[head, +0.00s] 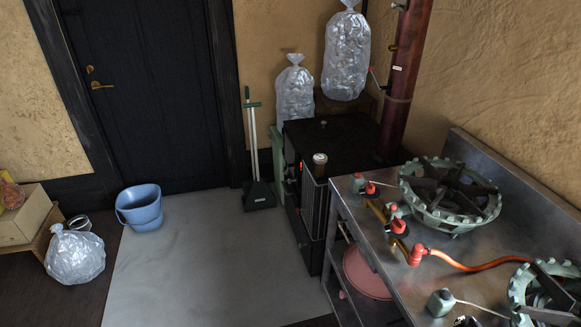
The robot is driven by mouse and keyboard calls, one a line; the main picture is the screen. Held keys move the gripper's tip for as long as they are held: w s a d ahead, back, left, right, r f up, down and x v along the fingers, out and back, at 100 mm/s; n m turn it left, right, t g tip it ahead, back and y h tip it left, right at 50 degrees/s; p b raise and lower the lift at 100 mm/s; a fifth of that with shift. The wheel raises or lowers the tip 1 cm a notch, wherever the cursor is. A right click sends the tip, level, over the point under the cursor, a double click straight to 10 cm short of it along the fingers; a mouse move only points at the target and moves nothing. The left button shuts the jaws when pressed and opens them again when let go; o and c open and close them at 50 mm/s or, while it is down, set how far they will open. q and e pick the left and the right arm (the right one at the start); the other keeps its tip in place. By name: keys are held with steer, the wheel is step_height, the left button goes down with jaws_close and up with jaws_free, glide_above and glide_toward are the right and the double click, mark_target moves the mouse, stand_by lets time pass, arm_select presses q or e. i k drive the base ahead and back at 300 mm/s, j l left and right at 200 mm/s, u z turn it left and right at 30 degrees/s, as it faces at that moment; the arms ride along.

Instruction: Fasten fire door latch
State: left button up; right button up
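The black stove (343,148) stands against the back wall, right of centre, with a dark red-brown flue pipe (406,75) rising behind it. Its left-facing side shows a small red-orange glow. The fire door and its latch cannot be made out clearly at this angle. A small can (320,164) sits on the stove top's near edge. A black house door (143,95) with a brass handle (101,85) is shut at the back left. Neither of my grippers is in view.
A steel bench (365,225) with green gas burners (450,192) and an orange hose blocks the right side. A blue bucket (140,208), a clear bag (75,256), a cardboard box (25,218) and a dustpan (258,196) stand around. The grey floor (215,265) is free.

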mark_target(293, 165)
steer(key=i+j, duration=0.25)
steer(key=i, duration=0.15)
steer(key=i+j+u, duration=0.15)
steer(key=i+j, duration=0.15)
steer(key=i, duration=0.15)
steer(key=i+j, duration=0.2)
steer(key=i, duration=0.25)
steer(key=i+j+u, duration=0.15)
steer(key=i, duration=0.25)
steer(key=i+j, duration=0.25)
steer(key=i, duration=0.2)
steer(key=u, duration=0.05)
